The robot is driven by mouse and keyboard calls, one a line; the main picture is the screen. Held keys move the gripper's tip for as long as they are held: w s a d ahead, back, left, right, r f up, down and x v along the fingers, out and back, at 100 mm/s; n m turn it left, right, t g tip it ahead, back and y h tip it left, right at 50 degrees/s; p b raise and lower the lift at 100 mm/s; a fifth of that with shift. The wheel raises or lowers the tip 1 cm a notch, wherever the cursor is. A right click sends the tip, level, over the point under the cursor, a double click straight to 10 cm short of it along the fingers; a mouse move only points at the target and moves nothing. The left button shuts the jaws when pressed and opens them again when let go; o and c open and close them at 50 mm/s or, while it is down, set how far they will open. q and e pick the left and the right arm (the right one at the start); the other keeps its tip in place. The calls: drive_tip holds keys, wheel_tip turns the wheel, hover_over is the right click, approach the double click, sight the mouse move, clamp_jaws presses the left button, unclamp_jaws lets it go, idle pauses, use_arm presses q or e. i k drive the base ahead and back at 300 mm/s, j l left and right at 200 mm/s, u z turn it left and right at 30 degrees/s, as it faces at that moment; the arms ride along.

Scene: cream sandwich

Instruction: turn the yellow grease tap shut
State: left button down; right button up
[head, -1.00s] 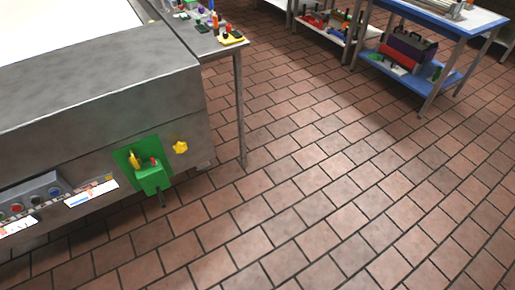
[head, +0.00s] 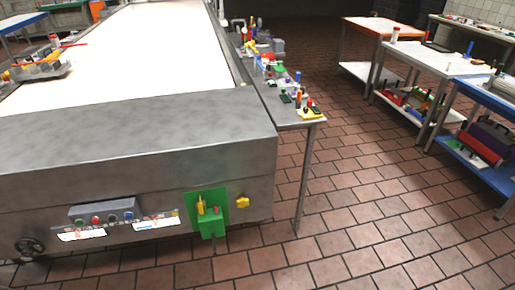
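The yellow tap (head: 242,201) is a small star-shaped knob on the front face of the steel machine (head: 130,140), near its right end. It sits just right of a green panel (head: 208,205) that carries a green box and a yellow upright part. The knob is small in the picture, and I cannot tell how far it is turned. Neither of my grippers shows in the head view.
A control box (head: 105,211) with buttons and a black handwheel (head: 30,246) are on the machine front. A cluttered side table (head: 300,122) adjoins the machine's right side. Tables stand at the right, including a white one (head: 440,62). The tiled floor between is clear.

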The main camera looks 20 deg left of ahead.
sight(200, 204)
drive_tip(key=j+u, duration=0.15)
drive_tip(key=u, duration=0.9)
